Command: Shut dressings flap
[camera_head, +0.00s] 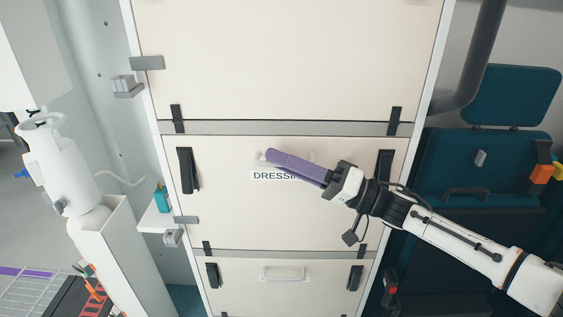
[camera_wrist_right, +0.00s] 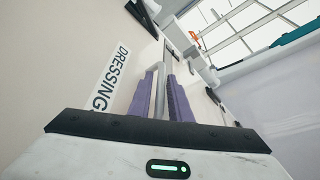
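The dressings flap (camera_head: 225,215) is a cream panel in the middle of the cabinet, labelled DRESSINGS; it looks about flush with the panels around it. Its pale handle (camera_head: 260,158) is mostly hidden behind my right gripper (camera_head: 270,155) in the head view. In the right wrist view the handle (camera_wrist_right: 160,90) lies between the purple fingers of my right gripper (camera_wrist_right: 161,72), with little or no gap on either side. The DRESSINGS label (camera_wrist_right: 109,80) is just left of the fingers there. My left gripper is not in view.
Another cream panel (camera_head: 285,60) is above the flap and a panel with a white handle (camera_head: 282,273) is below. A white cylinder (camera_head: 60,170) stands at left, near a small shelf with a teal bottle (camera_head: 162,198). A dark teal seat (camera_head: 470,165) is at right.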

